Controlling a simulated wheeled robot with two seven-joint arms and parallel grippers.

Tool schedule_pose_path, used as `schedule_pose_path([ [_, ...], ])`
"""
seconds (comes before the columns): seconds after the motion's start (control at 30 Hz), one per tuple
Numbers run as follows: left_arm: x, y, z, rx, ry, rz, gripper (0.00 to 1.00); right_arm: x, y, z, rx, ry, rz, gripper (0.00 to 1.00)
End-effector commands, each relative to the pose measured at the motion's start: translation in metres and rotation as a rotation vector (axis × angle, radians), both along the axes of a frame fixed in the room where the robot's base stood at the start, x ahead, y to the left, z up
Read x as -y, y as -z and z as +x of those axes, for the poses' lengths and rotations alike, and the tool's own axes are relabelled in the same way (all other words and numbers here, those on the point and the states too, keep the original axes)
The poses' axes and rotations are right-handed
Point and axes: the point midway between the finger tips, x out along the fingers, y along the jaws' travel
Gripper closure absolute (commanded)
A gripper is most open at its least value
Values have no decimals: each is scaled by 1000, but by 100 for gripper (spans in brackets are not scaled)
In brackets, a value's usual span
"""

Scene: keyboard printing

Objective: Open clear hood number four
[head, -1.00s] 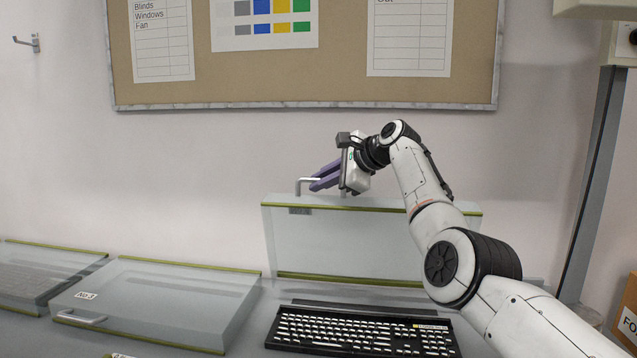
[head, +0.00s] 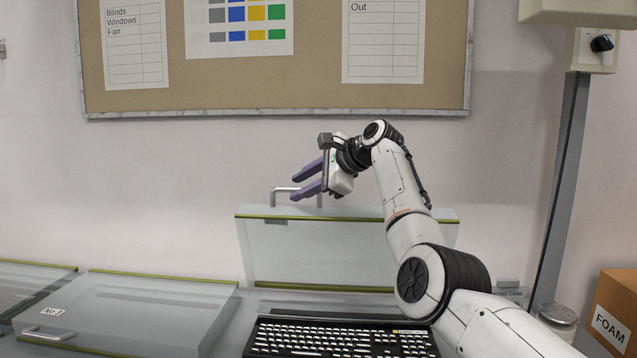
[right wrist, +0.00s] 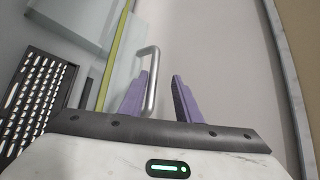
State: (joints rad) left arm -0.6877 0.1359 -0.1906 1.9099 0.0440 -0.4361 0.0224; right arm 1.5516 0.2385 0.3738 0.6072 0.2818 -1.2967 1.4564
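Clear hood number four (head: 345,252) is a pale see-through cover with olive edges. It stands raised upright behind the black keyboard (head: 340,338), with its metal handle (head: 284,190) at the top edge. Its small label (head: 276,222) is too small to read. My right gripper (head: 306,180) has its purple fingers spread apart at the handle, above the hood's top edge. In the right wrist view the handle (right wrist: 152,82) shows beside the left finger, and the gap between the fingers (right wrist: 158,98) looks empty. I cannot tell whether a finger touches the handle. My left gripper is out of view.
Hood number three (head: 130,312) lies closed to the left, and another closed hood (head: 30,290) is farther left. A FOAM box (head: 615,310) and a jar (head: 557,318) stand at the right. A pinboard (head: 280,75) hangs on the wall behind.

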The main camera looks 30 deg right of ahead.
Motion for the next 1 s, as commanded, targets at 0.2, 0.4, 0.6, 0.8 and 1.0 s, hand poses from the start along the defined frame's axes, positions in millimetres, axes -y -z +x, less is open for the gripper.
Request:
schedule_pose_path([
  [0.2,0,21,0,0,0,0,69,13,-18,-34,8,4,-3,71],
  [0.4,0,28,0,-4,2,2,69,21,-33,-59,2,2,-2,71],
  [0.6,1,27,1,1,4,1,69,23,-38,-68,-2,-1,-1,71],
  [0.8,2,26,1,2,6,0,69,23,-38,-68,-2,0,-1,71],
  [1.0,3,25,2,3,6,0,69,23,-38,-68,-2,0,-1,71],
])
